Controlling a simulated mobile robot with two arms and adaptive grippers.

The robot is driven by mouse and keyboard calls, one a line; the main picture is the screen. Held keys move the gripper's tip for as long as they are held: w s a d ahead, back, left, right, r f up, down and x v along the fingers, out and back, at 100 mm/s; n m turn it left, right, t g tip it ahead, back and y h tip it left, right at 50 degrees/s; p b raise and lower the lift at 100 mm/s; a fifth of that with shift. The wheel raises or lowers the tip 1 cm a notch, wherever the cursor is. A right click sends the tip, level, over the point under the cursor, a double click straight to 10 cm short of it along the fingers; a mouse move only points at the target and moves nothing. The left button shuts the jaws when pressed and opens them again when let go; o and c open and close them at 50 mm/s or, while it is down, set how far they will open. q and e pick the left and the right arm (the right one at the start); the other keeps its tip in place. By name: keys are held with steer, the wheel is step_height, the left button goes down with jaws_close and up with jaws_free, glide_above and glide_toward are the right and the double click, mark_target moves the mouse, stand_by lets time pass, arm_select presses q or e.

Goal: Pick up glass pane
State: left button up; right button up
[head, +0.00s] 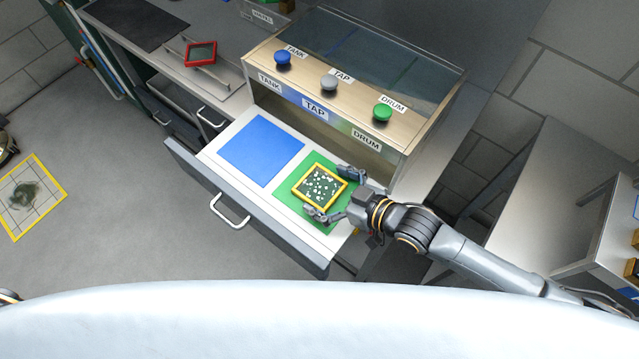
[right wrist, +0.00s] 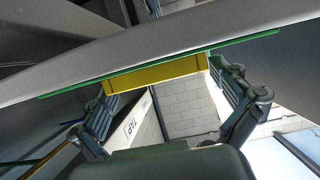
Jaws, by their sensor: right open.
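A small square pane in a yellow frame (head: 320,186), dark green with white specks, lies on the green square (head: 286,207) in the open drawer. I take it to be the glass pane. My right gripper (head: 336,194) is open at its right side, one finger by its upper right corner and one by its lower edge. In the right wrist view, the yellow frame edge (right wrist: 160,73) lies between the spread fingers (right wrist: 170,108), against the green sheet (right wrist: 80,90). I cannot tell whether the fingers touch the frame.
The drawer (head: 190,160) also holds an empty blue square (head: 261,150). Above it stands a glass-topped wooden box (head: 340,110) with blue, grey and green knobs. A red-framed pane (head: 201,54) lies on the counter; a yellow-framed grid (head: 30,195) is on the floor.

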steer(key=c, duration=1.1)
steer(key=shift+r, duration=0.1)
steer(key=shift+c, duration=0.2)
